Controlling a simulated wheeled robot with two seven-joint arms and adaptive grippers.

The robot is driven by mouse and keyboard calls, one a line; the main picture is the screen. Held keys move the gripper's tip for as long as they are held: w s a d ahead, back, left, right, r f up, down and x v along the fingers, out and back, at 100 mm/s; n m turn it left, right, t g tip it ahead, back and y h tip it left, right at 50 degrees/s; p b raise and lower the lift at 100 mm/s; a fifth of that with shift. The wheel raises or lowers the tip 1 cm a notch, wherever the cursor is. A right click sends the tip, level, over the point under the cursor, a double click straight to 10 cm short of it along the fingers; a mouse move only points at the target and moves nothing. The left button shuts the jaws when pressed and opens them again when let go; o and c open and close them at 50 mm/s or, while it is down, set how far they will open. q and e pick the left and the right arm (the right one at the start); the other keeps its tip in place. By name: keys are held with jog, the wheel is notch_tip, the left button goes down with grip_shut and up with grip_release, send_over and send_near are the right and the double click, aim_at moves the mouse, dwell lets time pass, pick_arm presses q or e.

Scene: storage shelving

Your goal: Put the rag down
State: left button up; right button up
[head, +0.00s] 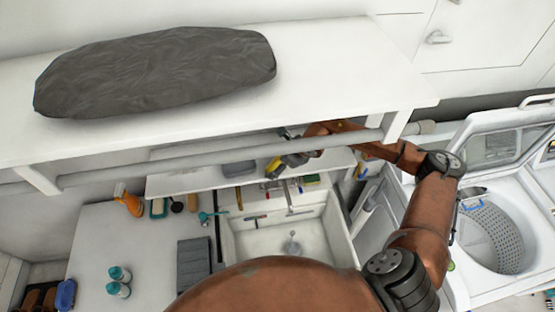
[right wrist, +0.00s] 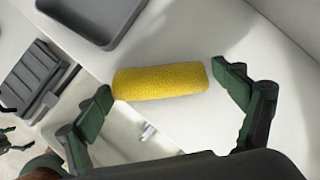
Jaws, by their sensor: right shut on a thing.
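The rag is a yellow, rough-textured roll (right wrist: 160,81), and a bit of its yellow also shows in the head view (head: 273,166). My right gripper (right wrist: 162,84) is shut on it, with one dark green finger at each end of the roll. In the head view the right gripper (head: 290,158) is at the small white shelf (head: 185,184) above the sink, partly hidden by the upper shelf's rail. I cannot tell whether the rag touches the shelf surface. My left gripper is not in view.
A grey tray (head: 239,168) lies on the small shelf beside the rag. A long white upper shelf (head: 330,60) with a grey bundle (head: 160,70) overhangs it, edged by a pipe rail (head: 220,147). Below are the sink (head: 290,240) and a grey mat (head: 193,262). An open washer (head: 490,235) stands right.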

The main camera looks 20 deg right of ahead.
jog(key=shift+s, duration=0.1)
jog(key=shift+f+b, duration=0.1)
jog(key=shift+b, duration=0.2)
jog(key=o, duration=1.1)
jog(key=shift+r, duration=0.2)
jog(key=shift+b+v, duration=1)
jog(key=shift+v, duration=5)
jog(key=shift+a+f, duration=0.1)
